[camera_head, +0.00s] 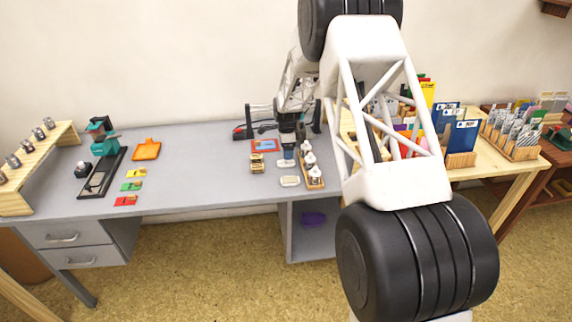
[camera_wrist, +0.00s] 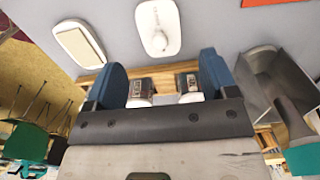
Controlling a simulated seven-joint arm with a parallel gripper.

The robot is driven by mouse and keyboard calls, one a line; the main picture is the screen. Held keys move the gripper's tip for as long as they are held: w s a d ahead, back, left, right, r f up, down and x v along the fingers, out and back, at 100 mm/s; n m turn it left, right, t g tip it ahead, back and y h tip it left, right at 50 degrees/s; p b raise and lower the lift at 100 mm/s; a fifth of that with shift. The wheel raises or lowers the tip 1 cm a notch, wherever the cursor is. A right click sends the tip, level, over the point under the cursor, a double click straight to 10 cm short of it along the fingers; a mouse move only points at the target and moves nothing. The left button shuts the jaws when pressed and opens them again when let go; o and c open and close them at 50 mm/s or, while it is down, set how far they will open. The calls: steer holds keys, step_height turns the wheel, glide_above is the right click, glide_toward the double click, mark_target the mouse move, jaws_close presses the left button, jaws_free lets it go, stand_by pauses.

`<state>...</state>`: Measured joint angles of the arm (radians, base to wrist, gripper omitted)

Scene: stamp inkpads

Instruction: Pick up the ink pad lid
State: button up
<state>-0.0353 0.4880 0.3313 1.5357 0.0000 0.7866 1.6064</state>
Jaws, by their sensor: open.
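The likely ink pad lid (camera_wrist: 165,18) is a white rounded plate with a small knob, lying on the grey table just beyond my fingertips in the wrist view. In the head view the pale lid (camera_head: 286,163) sits just below my gripper (camera_head: 287,149). A cream ink pad (camera_wrist: 78,43) with a white rim lies beside it; it also shows in the head view (camera_head: 290,181). In the wrist view my gripper (camera_wrist: 162,63) has its two blue fingers apart, with nothing held between them.
A wooden rack (camera_head: 313,178) with white-topped stamps stands close right of the lid. Small wooden stamps (camera_head: 257,164) stand to its left. An orange-and-blue tray (camera_head: 265,145) lies behind.

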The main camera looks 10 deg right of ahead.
steer(key=shift+f, duration=0.25)
steer(key=shift+a+f, duration=0.15)
steer(key=shift+f, duration=2.45)
steer(key=c, duration=1)
